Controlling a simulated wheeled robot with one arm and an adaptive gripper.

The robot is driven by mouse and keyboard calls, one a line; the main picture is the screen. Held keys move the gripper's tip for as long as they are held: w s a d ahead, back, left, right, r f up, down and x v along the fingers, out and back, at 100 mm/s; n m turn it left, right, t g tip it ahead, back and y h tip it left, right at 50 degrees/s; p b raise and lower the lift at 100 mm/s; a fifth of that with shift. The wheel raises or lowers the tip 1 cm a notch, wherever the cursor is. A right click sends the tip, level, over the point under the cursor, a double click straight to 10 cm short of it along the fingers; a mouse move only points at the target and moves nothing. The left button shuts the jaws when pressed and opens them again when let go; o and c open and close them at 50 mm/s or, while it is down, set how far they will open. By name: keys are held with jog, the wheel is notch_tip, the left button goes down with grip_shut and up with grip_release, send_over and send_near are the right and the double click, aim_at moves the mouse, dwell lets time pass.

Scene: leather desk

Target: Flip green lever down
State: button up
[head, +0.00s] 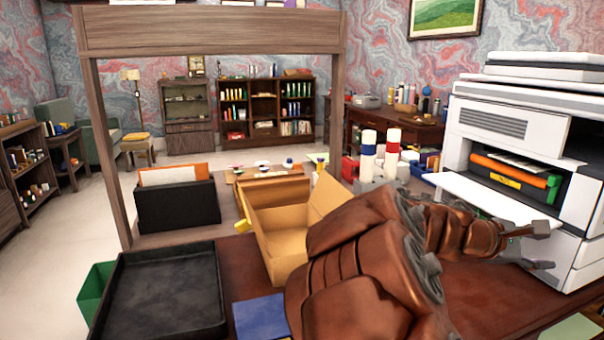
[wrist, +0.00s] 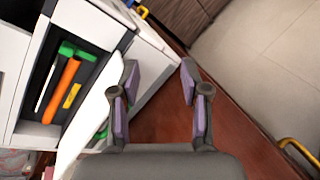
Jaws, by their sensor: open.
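A white printer (head: 520,150) stands at the right with its front open. Inside its bay lies an orange cartridge (head: 497,168) with a green lever (head: 554,183) at its right end. In the wrist view the printer bay is at the left, with the orange cartridge (wrist: 60,88) and green pieces (wrist: 68,48) at its upper end. My gripper (head: 543,247) is open and empty, in front of the printer below the bay's right side. In the wrist view my gripper (wrist: 160,72) has its fingers apart over the desk's edge, clear of the green lever.
A white flap (head: 500,200) juts from the printer above my gripper. An open cardboard box (head: 275,245), a black tray (head: 160,295) and a blue pad (head: 262,317) are on the brown desk (head: 490,310) to the left. Yellow handles show in the wrist view (wrist: 298,150).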

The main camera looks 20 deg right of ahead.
jog(key=s+a+f+m+t+y, duration=0.1)
jog(key=s+a+f+m+y, duration=0.25)
jog(key=a+f, duration=0.55)
jog(key=s+a+f+m+y, duration=0.3)
jog(key=a+f+y, duration=0.3)
jog(key=a, duration=0.5)
jog(key=s+a+f+y, duration=0.2)
jog(key=s+a+y, duration=0.1)
jog(key=a, duration=0.6)
jog(key=s+a+f+y, duration=0.2)
jog(key=s+a+f, duration=0.1)
jog(key=a, duration=0.7)
notch_tip(320, 180, up, 23)
jog(key=s+p, duration=0.1)
jog(key=p, duration=2.1)
jog(key=shift+s+d+r, duration=0.15)
jog(key=shift+s+d, duration=0.15)
jog(key=shift+d, duration=0.1)
jog(key=shift+m, duration=0.25)
